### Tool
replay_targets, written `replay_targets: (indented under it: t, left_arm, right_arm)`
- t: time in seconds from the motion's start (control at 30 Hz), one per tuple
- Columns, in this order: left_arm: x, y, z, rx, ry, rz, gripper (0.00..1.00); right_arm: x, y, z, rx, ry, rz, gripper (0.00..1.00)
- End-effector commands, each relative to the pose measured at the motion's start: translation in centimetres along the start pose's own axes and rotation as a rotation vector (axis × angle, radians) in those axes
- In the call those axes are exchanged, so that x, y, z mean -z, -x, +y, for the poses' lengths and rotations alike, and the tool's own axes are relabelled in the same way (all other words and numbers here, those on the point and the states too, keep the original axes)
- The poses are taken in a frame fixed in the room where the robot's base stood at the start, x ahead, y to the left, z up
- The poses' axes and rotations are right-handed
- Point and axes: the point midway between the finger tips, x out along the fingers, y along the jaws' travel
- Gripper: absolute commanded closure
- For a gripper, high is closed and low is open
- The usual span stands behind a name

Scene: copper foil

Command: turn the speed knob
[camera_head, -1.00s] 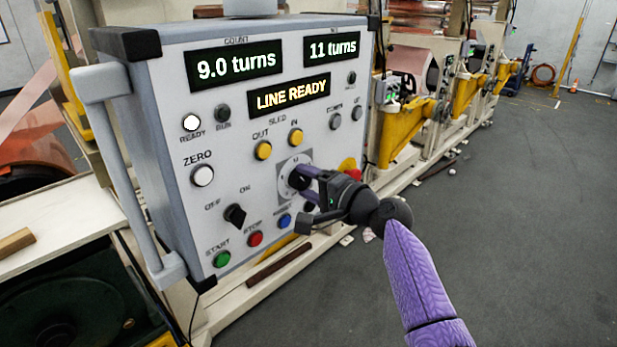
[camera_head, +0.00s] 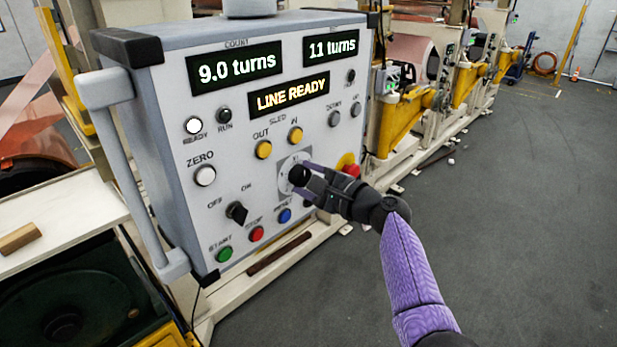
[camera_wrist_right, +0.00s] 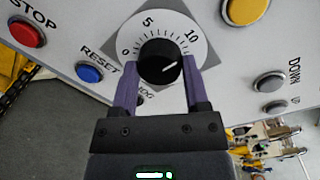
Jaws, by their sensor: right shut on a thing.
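The speed knob (camera_head: 299,175) is a round black knob on a white dial, on the front of the grey control panel (camera_head: 170,150). In the right wrist view the knob (camera_wrist_right: 160,62) has a white pointer line toward the 10 side of the dial (camera_wrist_right: 140,28), which is marked 0, 5 and 10. My right gripper (camera_head: 311,180) has its purple fingers on either side of the knob. In the right wrist view the gripper (camera_wrist_right: 160,80) is shut on it. My left gripper is not in view.
The displays (camera_head: 240,67) read 9.0 turns, 11 turns and LINE READY. Around the dial are yellow OUT and IN buttons (camera_head: 295,135), a blue RESET button (camera_head: 284,215), a red STOP button (camera_head: 256,233) and a red mushroom button (camera_head: 351,171). Floor (camera_head: 480,260) at right is clear.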

Motion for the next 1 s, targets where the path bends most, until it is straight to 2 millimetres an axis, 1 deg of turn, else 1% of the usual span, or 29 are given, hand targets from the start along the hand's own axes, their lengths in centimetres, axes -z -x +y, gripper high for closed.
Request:
replay_targets:
  t: [0.47,0.5,0.57,0.6,0.63,0.67,0.9,1.0]
  left_arm:
    - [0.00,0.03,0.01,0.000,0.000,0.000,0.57]
    - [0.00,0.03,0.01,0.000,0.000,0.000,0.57]
    - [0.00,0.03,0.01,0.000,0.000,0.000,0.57]
    - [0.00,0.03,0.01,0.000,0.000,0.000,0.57]
    - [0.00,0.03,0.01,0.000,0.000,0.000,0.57]
    - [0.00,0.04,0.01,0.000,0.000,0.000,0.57]
    - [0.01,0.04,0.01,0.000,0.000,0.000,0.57]
    - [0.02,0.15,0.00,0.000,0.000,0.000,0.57]
  right_arm:
    - [0.07,0.01,0.14,-0.003,-0.014,0.000,1.00]
    - [0.07,0.01,0.14,-0.003,-0.014,0.000,0.39]
    - [0.07,0.01,0.14,-0.003,-0.014,0.000,0.27]
    - [0.06,0.01,0.13,-0.002,-0.014,0.000,0.18]
    - [0.06,0.01,0.12,-0.002,-0.014,0.000,0.12]
    - [0.05,0.01,0.11,-0.002,-0.014,0.000,0.06]
    - [0.03,0.01,0.05,-0.001,-0.013,-0.001,0.06]
    - [0.06,0.39,0.02,0.000,-0.013,0.000,0.06]
